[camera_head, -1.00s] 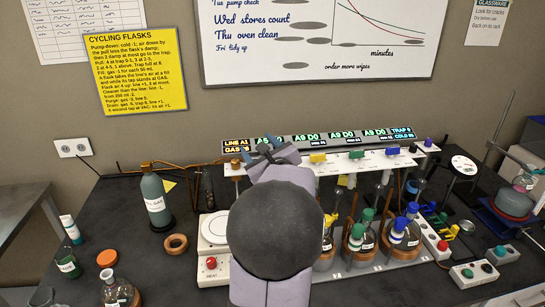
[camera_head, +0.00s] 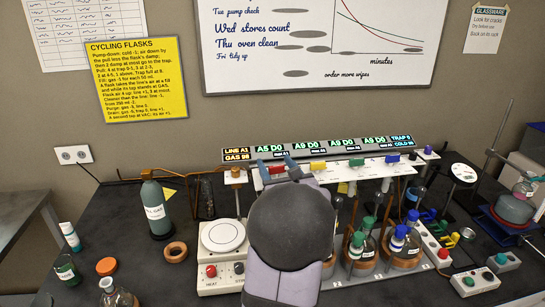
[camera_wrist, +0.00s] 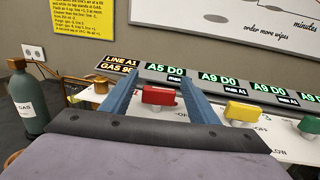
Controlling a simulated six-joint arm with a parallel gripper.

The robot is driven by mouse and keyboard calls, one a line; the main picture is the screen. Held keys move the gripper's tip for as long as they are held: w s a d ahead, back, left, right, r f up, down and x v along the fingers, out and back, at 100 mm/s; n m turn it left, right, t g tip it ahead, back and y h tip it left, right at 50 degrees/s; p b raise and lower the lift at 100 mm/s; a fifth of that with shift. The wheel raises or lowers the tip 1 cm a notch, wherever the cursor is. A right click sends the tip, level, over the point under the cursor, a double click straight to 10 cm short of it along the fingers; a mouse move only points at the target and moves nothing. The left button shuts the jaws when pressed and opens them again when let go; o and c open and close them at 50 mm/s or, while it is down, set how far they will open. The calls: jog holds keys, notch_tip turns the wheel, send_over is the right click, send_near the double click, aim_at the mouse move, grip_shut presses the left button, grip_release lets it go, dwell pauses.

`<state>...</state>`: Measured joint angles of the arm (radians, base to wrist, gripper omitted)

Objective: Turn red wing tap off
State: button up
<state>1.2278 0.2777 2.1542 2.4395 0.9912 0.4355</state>
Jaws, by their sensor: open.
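The red wing tap (camera_head: 277,170) sits on the white tap rail under the A5 D0 display. In the wrist view the red tap (camera_wrist: 159,96) shows between my fingers, its wing lying crosswise. My gripper (camera_head: 277,163) is open over the rail, a blue finger on either side of the red tap. In the wrist view the gripper (camera_wrist: 161,75) has its fingers apart, with a gap between each finger and the wing. The flask below the red tap is hidden behind my arm in the head view.
A yellow tap (camera_wrist: 245,113) stands close right of my right finger; green (camera_head: 356,163) and blue (camera_head: 392,159) taps follow along the rail. The display strip (camera_head: 330,145) runs just behind. A hotplate (camera_head: 222,238) and grey gas bottle (camera_head: 156,208) stand to the left.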

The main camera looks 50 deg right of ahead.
jog(key=shift+p+x, duration=0.45)
jog(key=shift+x, duration=1.1)
jog(key=c, duration=1.1)
jog(key=shift+o, duration=0.2)
jog(key=b, duration=0.3)
jog(key=shift+f+m+g+h, duration=0.2)
jog(key=shift+m+g+h, duration=0.1)
jog(key=shift+h, duration=0.1)
jog(key=shift+s+d+r+m+g+h+b, duration=0.2)
jog(key=shift+m+g+h+b, duration=0.25)
jog(key=shift+b, duration=0.8)
jog(key=o, duration=1.1)
jog(key=shift+c, duration=0.2)
